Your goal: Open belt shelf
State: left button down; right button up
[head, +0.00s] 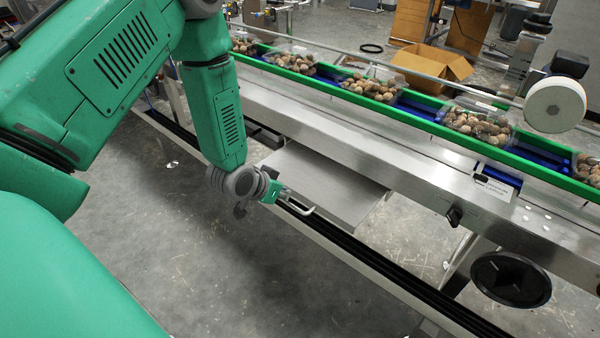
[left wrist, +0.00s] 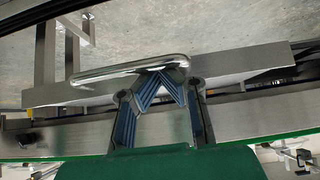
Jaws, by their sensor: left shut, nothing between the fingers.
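The belt shelf (head: 325,187) is a flat grey metal plate that shows below the conveyor's side, with its front edge toward me. A bent silver handle (head: 303,209) sits on that front edge. In the left wrist view the handle (left wrist: 112,72) is a shiny bar running along the shelf front (left wrist: 225,62). My left gripper (head: 284,194) is at the handle's left end in the head view. In the left wrist view my left gripper (left wrist: 161,73) has its fingertips together at the handle bar, with nothing between them. Whether they touch the bar is unclear. My right gripper is not in view.
The conveyor (head: 375,143) runs diagonally above the shelf and carries clear trays (head: 370,87) of round brown items. A black knob (head: 454,215) and a black round disc (head: 510,278) are at the right. A dark rail (head: 370,262) runs low in front. The floor in front is clear.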

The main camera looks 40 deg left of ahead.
pick_arm(q)
jog(key=s, duration=0.3)
jog(key=s+p, duration=0.1)
jog(key=shift+s+d, duration=0.25)
jog(key=shift+d, duration=0.1)
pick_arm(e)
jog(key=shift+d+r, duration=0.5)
pick_arm(q)
jog(key=shift+a, duration=0.3)
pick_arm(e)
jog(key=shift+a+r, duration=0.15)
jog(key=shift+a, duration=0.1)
